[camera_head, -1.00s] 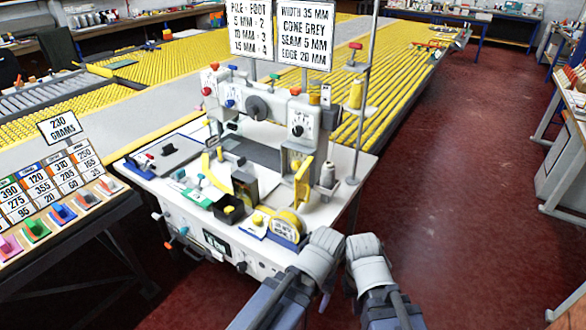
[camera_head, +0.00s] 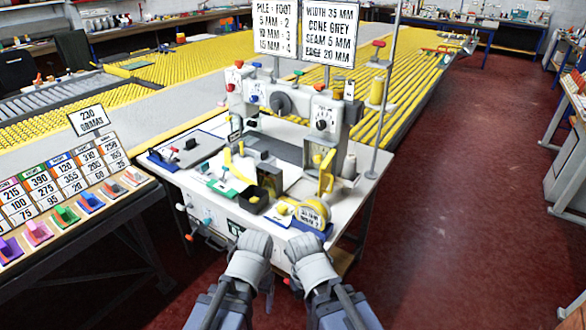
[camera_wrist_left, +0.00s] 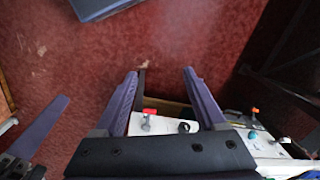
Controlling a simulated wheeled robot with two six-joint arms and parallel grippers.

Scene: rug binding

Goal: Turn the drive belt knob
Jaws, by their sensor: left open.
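The white sewing machine stands on a pale bench (camera_head: 190,180). A large dark round knob (camera_head: 280,103) is on its head, and a black-faced dial (camera_head: 322,125) is to the right of it. Several small coloured knobs line the bench front, including a teal one (camera_head: 208,222). I cannot tell which is the drive belt knob. My left gripper (camera_head: 250,258) is in front of the bench; in the left wrist view its jaws (camera_wrist_left: 160,78) are apart and empty. Beyond them show a red knob (camera_wrist_left: 148,113) and a dark knob (camera_wrist_left: 184,127). My right gripper (camera_head: 313,263) is beside it, its fingertips hidden.
Yellow tape roll (camera_head: 312,215), black bin (camera_head: 253,200) and thread cone (camera_head: 349,165) sit on the bench. A sloped rack (camera_head: 75,215) with coloured holders stands at left. A thin upright pole (camera_head: 384,100) rises at right. The red floor at right is clear.

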